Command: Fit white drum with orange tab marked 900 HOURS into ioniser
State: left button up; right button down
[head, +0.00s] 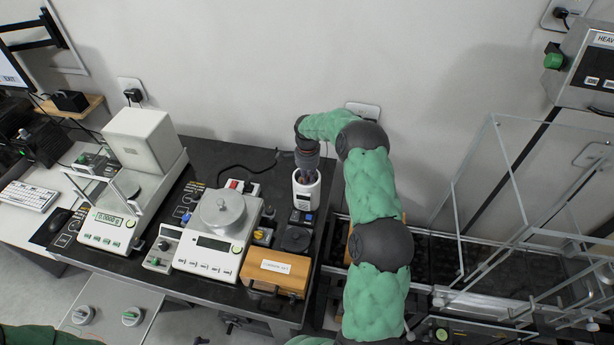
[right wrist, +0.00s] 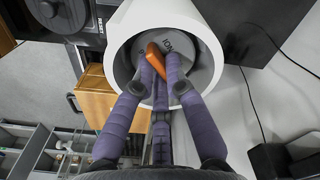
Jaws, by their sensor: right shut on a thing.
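The ioniser (head: 306,194) is a white upright cylinder with an open top on the black table. In the right wrist view its white rim (right wrist: 203,35) surrounds a pale round drum face (right wrist: 196,58) marked with letters starting "ION". An orange tab (right wrist: 152,57) stands up from that face. My right gripper (head: 306,177) points down into the mouth of the ioniser. In the wrist view its purple fingers (right wrist: 160,72) are shut on the orange tab inside the rim. The drum's sides, its depth and any 900 HOURS marking are hidden. My left gripper is out of view.
A balance with a round metal pan (head: 222,212) stands left of the ioniser. A wooden box (head: 274,269) lies in front, near the table edge. A glass-walled enclosure (head: 500,215) stands to the right, and a grey wall (head: 250,80) rises behind.

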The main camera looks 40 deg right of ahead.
jog(key=shift+f, duration=0.1)
jog(key=c, duration=1.2)
grip_release()
notch_tip(320, 180, up, 12)
